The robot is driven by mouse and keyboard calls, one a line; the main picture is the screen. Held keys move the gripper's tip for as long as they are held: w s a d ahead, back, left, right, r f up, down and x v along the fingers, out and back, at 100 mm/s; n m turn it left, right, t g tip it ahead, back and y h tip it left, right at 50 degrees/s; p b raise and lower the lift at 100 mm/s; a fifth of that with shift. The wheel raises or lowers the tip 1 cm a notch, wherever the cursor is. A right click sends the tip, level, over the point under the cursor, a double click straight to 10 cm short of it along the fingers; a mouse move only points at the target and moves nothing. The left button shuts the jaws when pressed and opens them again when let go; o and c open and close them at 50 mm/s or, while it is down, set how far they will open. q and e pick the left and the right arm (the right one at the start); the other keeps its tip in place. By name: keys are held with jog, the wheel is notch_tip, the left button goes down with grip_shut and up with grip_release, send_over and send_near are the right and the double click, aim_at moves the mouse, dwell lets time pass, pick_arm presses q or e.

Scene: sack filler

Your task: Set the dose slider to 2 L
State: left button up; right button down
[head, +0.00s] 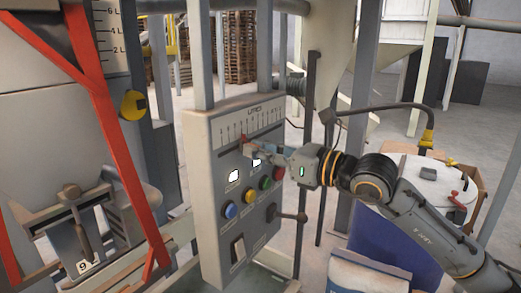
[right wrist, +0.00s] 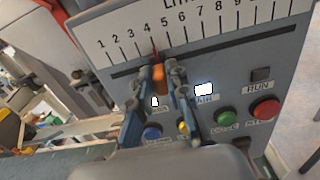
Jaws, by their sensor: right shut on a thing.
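The dose slider has an orange knob (right wrist: 158,76) with a thin red pointer, in a dark slot under the white litre scale (right wrist: 190,28). In the right wrist view the pointer stands close to the 4 mark. My right gripper (right wrist: 161,82) is shut on the knob, with one finger on each side of it. In the head view my right gripper (head: 256,150) reaches the panel from the right, just under the scale (head: 250,122). The knob is mostly hidden there by the fingers. My left gripper is not in view.
The grey control panel (head: 207,165) carries blue (right wrist: 152,133), green (right wrist: 226,117) and red (right wrist: 266,109) buttons and lit displays below the slot. A black lever (head: 290,215) sticks out lower right. A red frame (head: 110,110) stands left of the panel.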

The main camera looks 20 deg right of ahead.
jog(key=s+a+b, duration=0.1)
jog(key=s+a, duration=0.1)
jog(key=a, duration=0.1)
jog(key=shift+s+a+f+b, duration=0.1)
jog(key=shift+s+b, duration=0.1)
jog(key=shift+b, duration=0.2)
jog(key=shift+s, duration=0.1)
jog(key=c, duration=1.3)
grip_release()
send_near(229, 152)
jog(key=shift+v, duration=3.4)
